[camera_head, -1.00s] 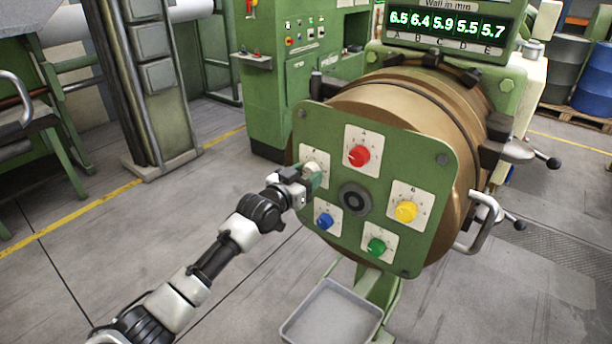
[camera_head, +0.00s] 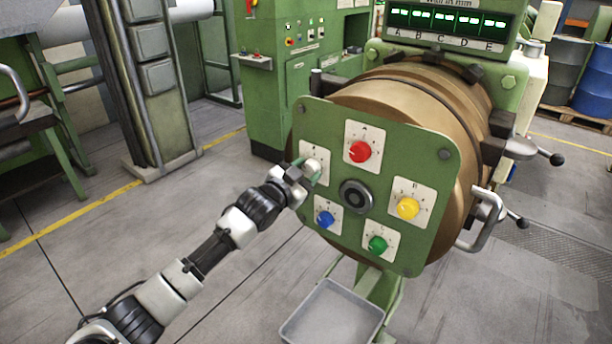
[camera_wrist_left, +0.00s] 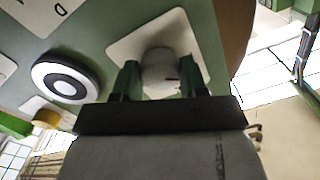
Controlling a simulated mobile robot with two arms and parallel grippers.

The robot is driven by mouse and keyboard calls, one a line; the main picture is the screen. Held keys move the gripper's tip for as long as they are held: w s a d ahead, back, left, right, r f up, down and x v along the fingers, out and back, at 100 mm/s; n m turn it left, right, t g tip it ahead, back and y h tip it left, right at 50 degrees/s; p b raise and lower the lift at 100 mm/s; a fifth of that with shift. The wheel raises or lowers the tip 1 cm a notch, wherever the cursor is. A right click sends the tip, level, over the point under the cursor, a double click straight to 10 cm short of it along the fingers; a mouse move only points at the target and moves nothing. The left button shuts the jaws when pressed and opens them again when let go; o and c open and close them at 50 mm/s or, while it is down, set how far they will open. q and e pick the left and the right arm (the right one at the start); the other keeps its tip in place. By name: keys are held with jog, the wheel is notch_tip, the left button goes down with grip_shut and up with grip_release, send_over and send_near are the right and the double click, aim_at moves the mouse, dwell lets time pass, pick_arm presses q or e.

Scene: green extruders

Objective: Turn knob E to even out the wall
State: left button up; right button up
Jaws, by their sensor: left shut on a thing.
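A green square panel (camera_head: 290,150) on the front of the brown drum carries several coloured knobs on white plates. At its upper left is a pale grey-white knob (camera_wrist_left: 160,68), which I take as knob E; its letter is not readable. My left gripper (camera_head: 309,171) reaches it from the left, and its green fingers are shut on either side of the knob. In the left wrist view the knob sits between the fingertips, with a dark mark on its face. The display (camera_head: 447,22) above the drum shows green dashes over the letters A to E. My right gripper is not in view.
Neighbouring knobs are red (camera_head: 360,151), blue (camera_head: 325,219), green (camera_head: 377,244) and yellow (camera_head: 408,208), around a dark central ring (camera_head: 356,196). A grey tray (camera_head: 333,312) is below the panel. A curved handle (camera_head: 487,225) stands at right. The floor at left is open.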

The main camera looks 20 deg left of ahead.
pick_arm(q)
jog(key=shift+m, duration=1.6)
jog(key=o, duration=0.9)
